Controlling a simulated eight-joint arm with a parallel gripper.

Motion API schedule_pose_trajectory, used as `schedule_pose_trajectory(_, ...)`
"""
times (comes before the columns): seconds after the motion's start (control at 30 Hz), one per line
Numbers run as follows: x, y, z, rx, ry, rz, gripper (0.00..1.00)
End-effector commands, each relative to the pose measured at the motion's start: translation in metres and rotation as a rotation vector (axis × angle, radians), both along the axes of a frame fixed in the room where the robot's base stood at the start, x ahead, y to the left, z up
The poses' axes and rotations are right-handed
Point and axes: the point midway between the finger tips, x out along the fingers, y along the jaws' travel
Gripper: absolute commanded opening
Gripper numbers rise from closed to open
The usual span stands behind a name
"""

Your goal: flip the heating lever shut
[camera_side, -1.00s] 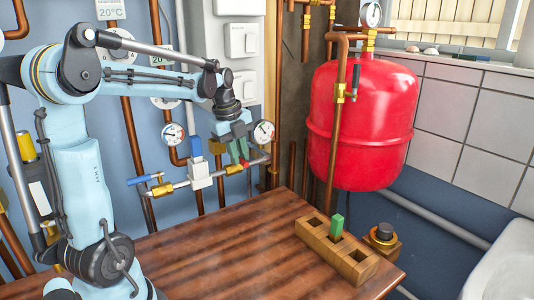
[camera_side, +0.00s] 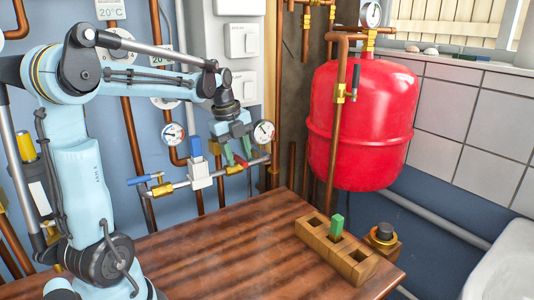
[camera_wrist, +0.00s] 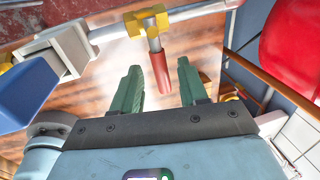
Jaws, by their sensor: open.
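The red-handled lever (camera_wrist: 159,70), which I take for the heating lever, sits on a brass valve (camera_wrist: 146,20) on the pale pipe. In the wrist view it stands out crosswise to the pipe. My gripper (camera_wrist: 158,72) is open, with its two green fingers on either side of the red handle and gaps visible on both sides. In the side view my gripper (camera_side: 238,155) is over the right part of the pipe, by the brass valve (camera_side: 234,168). The red handle is mostly hidden there by the fingers.
A white box with a blue top (camera_side: 195,146) sits on the same pipe to the left, and a blue lever (camera_side: 143,180) farther left. Pressure gauges (camera_side: 263,131) are close by. A wooden block (camera_side: 315,236) with a green peg (camera_side: 337,223) stands on the table. The red tank (camera_side: 360,120) is right.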

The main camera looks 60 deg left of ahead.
Motion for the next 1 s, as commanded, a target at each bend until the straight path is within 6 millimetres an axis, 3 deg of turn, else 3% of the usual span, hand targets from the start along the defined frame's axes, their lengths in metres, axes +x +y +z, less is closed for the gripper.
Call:
schedule_pose_trajectory(0.27,-0.003,0.000,0.018,0.000,0.000,0.001,0.43)
schedule_pose_trajectory(0.7,-0.018,0.000,0.091,0.000,0.000,0.001,0.43)
schedule_pose_trajectory(1.0,-0.023,0.000,0.117,0.000,0.000,0.000,0.43)
